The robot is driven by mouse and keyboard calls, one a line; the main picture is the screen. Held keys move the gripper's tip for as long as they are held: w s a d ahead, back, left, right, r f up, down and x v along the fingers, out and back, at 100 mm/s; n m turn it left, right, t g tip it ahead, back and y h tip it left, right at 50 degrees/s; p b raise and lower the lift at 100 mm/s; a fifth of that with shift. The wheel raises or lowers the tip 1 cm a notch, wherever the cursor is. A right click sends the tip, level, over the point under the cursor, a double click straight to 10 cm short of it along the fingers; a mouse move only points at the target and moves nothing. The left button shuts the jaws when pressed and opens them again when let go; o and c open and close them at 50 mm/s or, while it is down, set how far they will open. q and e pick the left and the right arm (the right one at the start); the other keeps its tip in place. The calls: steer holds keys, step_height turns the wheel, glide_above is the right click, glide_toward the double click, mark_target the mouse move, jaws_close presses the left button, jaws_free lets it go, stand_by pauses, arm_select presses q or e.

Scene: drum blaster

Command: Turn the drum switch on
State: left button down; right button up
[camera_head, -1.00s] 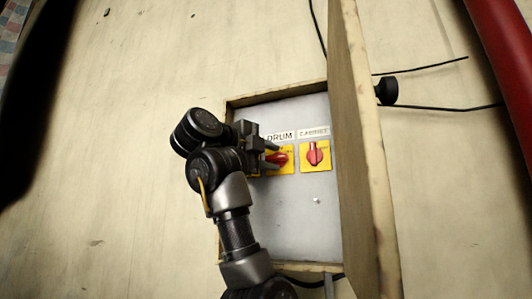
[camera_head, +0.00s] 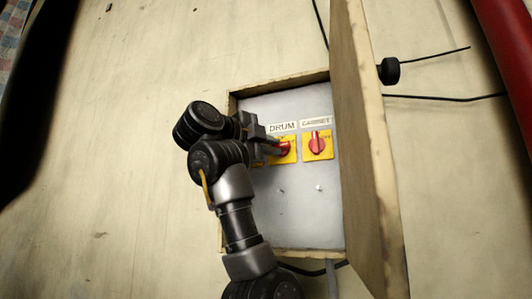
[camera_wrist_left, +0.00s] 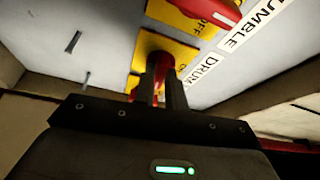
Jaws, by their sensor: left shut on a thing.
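The drum switch is a red knob (camera_head: 287,150) on a yellow plate, under the label DRUM (camera_head: 283,127), inside the open box. My left gripper (camera_head: 276,147) reaches it from the left and is shut on the knob, hiding part of it. In the left wrist view the two dark fingers (camera_wrist_left: 161,88) stand close together with red of the drum switch (camera_wrist_left: 160,59) between them. The DRUM label (camera_wrist_left: 205,69) is beside them. The knob's exact angle is hard to tell. My right gripper is not in view.
The cabinet switch (camera_head: 317,144), a red upright knob on yellow, sits just right of the drum switch. Another red switch (camera_wrist_left: 212,10) shows in the left wrist view beside the RUMBLE label. The box's open door (camera_head: 362,150) stands close on the right.

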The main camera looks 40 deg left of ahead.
arm_select(q)
steer(key=n+t+y+b, duration=0.1)
steer(key=n+y+b, duration=0.1)
steer(key=n, duration=0.5)
steer(key=n+t+y+b, duration=0.1)
steer(key=n+y+b, duration=0.2)
steer(key=n, duration=0.3)
steer(key=d+n+y+b, duration=0.1)
steer(key=n+y+b, duration=0.2)
steer(key=n, duration=0.4)
steer(key=shift+w+f+n+t+b, duration=0.1)
steer(key=shift+f+n+t+b, duration=0.25)
steer(key=shift+b, duration=0.55)
steer(key=shift+r+n+y, duration=0.1)
steer(key=shift+n+y, duration=0.15)
steer(key=shift+y, duration=0.15)
steer(key=c, duration=1.4)
jaws_free()
steer(key=shift+c, duration=0.2)
